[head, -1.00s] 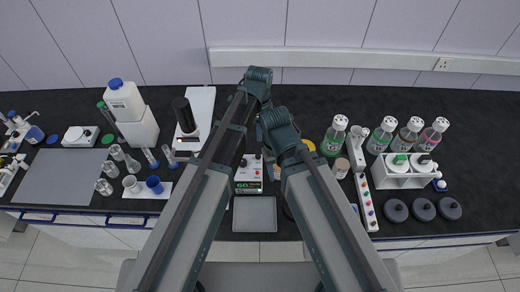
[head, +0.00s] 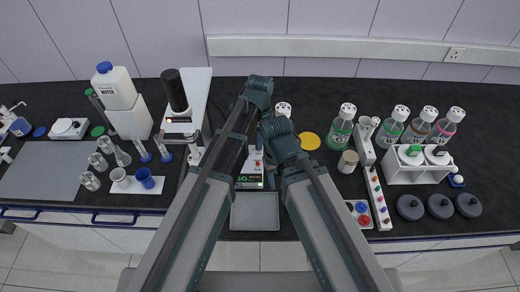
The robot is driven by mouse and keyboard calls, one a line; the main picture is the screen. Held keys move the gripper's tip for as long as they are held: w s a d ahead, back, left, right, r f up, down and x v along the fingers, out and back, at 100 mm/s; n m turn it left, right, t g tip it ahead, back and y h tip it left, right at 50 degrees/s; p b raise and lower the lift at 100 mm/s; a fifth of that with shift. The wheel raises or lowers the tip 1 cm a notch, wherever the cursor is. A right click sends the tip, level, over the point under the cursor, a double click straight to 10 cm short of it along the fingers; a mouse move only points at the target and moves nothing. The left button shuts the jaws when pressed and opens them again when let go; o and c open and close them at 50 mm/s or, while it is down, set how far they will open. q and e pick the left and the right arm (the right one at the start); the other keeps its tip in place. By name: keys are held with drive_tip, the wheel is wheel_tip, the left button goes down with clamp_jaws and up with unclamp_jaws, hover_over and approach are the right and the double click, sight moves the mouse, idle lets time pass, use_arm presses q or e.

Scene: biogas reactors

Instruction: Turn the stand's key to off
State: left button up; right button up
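A tall white stand (head: 197,92) with a black cylinder (head: 174,90) and a small lit orange display stands left of centre on the bench. I cannot make out a key on it. A white box (head: 249,182) with a green display sits between my arms, partly hidden by them; a small red spot shows above its display. My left gripper (head: 256,148) is mostly hidden among the arm links over the bench, near that box, and its fingers cannot be made out. My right forearm is folded beside it, and no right gripper fingers show.
A grey tray (head: 255,212) lies in front of the box. Glassware, blue and white cups and a water canister (head: 114,87) stand at the left. Several bottles, a white rack (head: 418,172) and dark round lids are at the right. The bench is mostly clear along the back.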

use_arm(q)
wheel_tip(320, 180, down, 2)
drive_tip(key=shift+f+b, duration=0.2)
drive_tip(key=shift+b, duration=0.55)
clamp_jaws()
